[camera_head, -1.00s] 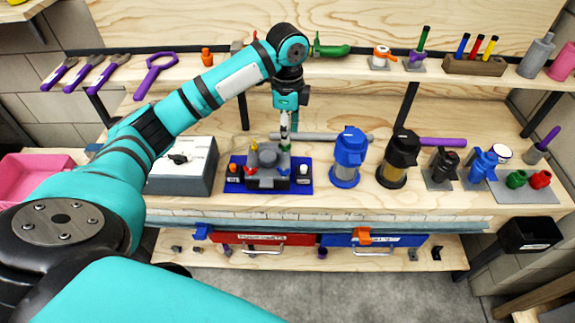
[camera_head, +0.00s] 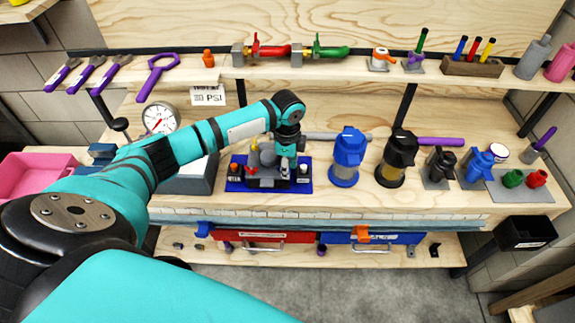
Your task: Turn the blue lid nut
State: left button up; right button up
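The blue filter housing (camera_head: 345,165) stands upright on the bench in the middle of the head view. Its blue lid nut (camera_head: 350,136) is on top and in plain sight. My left gripper (camera_head: 285,166) points down over the grey device on a blue base, to the left of the blue housing and apart from it. Its fingers are small and dark against that device, so I cannot tell whether they are open or touch anything. My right gripper is not in view.
The grey device's blue base (camera_head: 234,185) lies under my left gripper. A black-lidded housing (camera_head: 396,160) stands just right of the blue one. A pressure gauge (camera_head: 160,118) stands at left, and valves (camera_head: 318,48) sit on the shelf.

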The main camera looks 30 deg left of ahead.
pick_arm(q)
grip_shut()
